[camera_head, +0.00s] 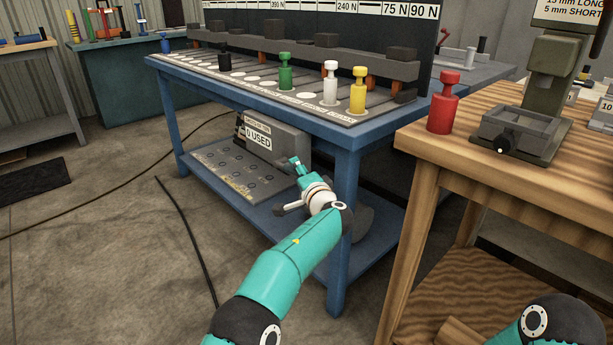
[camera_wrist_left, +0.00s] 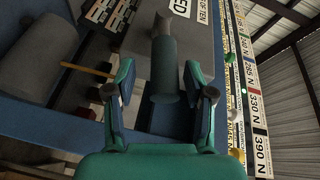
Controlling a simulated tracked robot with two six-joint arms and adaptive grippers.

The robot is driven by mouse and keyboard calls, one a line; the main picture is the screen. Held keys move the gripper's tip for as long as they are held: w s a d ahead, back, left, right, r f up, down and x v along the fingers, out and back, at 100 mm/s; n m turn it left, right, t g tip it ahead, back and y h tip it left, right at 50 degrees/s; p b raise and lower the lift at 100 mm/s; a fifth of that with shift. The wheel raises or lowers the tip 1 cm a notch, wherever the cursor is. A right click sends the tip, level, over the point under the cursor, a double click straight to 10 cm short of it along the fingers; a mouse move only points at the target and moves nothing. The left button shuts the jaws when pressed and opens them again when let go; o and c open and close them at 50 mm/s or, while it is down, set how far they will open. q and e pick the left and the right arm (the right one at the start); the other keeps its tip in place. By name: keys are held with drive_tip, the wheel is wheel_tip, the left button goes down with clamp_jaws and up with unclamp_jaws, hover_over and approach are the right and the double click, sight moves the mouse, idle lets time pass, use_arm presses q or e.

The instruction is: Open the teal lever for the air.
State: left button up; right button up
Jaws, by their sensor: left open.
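In the left wrist view, a dark teal cylindrical handle (camera_wrist_left: 164,62), which looks like the lever, stands out between my left gripper's fingers (camera_wrist_left: 160,82). The fingers are open, one on each side of the handle, with a visible gap at each side. In the head view my left gripper (camera_head: 297,165) is in front of the grey box labelled "0 USED" (camera_head: 275,138), under the blue bench top. The lever cannot be made out there, hidden by or blending with the gripper. My right gripper is out of view; only part of my right arm shows at bottom right.
The blue bench (camera_head: 345,138) has a top edge above my left gripper and a leg close to my left wrist. Green (camera_head: 285,75), white (camera_head: 330,86) and yellow (camera_head: 358,93) pieces stand on it. A wooden table (camera_head: 480,165) with a red piece (camera_head: 443,105) is at right.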

use_arm(q)
drive_tip(key=shift+s+d, duration=0.1)
drive_tip(key=shift+s, duration=0.05)
drive_tip(key=v, duration=1.1)
drive_tip(key=shift+s, duration=0.35)
